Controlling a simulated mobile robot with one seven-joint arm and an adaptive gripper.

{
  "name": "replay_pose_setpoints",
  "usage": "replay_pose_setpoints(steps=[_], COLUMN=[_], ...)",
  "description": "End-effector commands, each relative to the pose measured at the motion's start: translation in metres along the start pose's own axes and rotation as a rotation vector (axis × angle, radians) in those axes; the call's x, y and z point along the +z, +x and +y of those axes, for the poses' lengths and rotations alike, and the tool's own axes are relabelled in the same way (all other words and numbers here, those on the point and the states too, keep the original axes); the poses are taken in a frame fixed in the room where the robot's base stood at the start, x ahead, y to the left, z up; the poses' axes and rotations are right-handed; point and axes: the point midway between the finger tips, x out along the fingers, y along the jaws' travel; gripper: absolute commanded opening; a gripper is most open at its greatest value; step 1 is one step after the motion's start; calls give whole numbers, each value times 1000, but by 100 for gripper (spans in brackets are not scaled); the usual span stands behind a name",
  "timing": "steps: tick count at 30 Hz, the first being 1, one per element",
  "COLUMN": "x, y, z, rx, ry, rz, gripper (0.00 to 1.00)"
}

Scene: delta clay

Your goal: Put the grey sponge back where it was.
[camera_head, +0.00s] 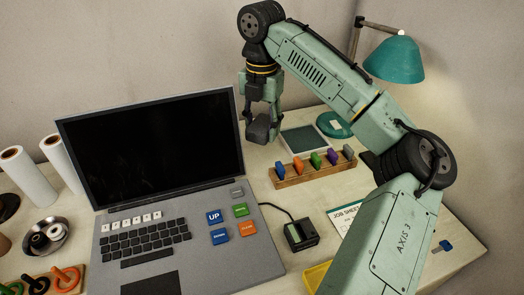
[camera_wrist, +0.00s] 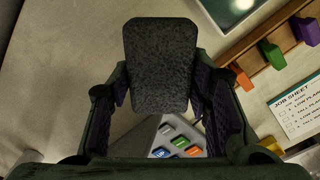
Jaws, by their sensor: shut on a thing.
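The grey sponge (camera_wrist: 160,65) is a dark speckled block with rounded corners. My gripper (camera_wrist: 165,100) is shut on it, with a finger on each side in the wrist view. In the head view, the sponge (camera_head: 260,130) hangs from my gripper (camera_head: 262,120) to the right of the laptop screen, and it looks held above the table. A flat dark green pad with a pale rim (camera_head: 303,141) lies on the table just right of the sponge. The sponge's underside and any gap below it cannot be told clearly.
A wooden rack (camera_head: 315,171) with several coloured pieces stands in front of the pad. A laptop (camera_head: 150,150) fills the left-middle. A teal round dish (camera_head: 334,124) and lamp (camera_head: 395,58) are behind. A small black device (camera_head: 298,234) and job sheet (camera_head: 346,217) lie in front.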

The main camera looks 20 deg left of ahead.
Motion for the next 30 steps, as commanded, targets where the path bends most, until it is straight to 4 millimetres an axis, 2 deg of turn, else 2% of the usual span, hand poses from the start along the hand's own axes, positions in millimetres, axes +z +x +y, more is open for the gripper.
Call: replay_pose_setpoints(steps=[3, 14, 24, 25, 30], x=[0, 0, 0, 0, 0], y=[21, 63, 68, 68, 68], z=[-2, -1, -1, -1, -1], rx=[-2, -3, -1, -1, -1], ry=[2, 1, 0, 0, 1], rz=[-1, 0, 1, 1, 0], gripper=[19, 19, 19, 46, 57])
